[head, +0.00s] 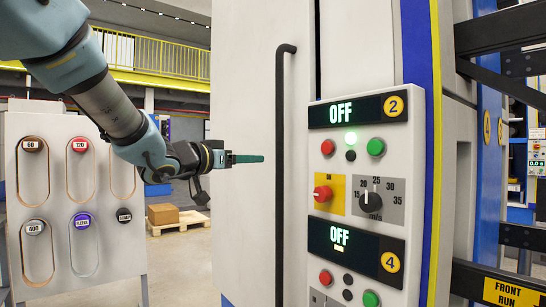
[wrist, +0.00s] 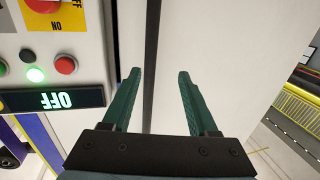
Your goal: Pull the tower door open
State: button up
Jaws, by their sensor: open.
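The tower door (head: 245,120) is a pale grey panel on the tower's front, and it looks closed. A long black vertical bar handle (head: 281,180) runs down it, bent in at the top; its lower end is out of frame. My gripper (head: 262,158) has dark green fingers and sits just left of the handle in the head view. In the wrist view my open gripper (wrist: 156,73) has the handle (wrist: 151,45) showing between its two fingers. Whether it touches the handle I cannot tell.
A control panel (head: 400,205) with OFF displays, buttons and knobs stands right of the handle. A pale board (head: 60,240) with labelled round tags in slots stands at left. A pallet with a carton (head: 163,214) lies on the floor behind. Dark metal rails (head: 500,30) are at right.

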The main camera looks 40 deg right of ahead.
aim_at(277, 155)
jog(key=shift+m+g, duration=0.3)
jog(key=shift+g, duration=0.1)
jog(key=d+p, duration=0.1)
jog(key=d, duration=0.6)
jog(key=d+p, duration=0.1)
jog(key=d, duration=0.3)
jog(key=shift+w+d+r+p, duration=0.25)
jog(key=shift+d+r+p, duration=0.05)
jog(key=shift+d+r, duration=0.1)
jog(key=shift+a, duration=0.1)
grip_shut()
dwell(0.4)
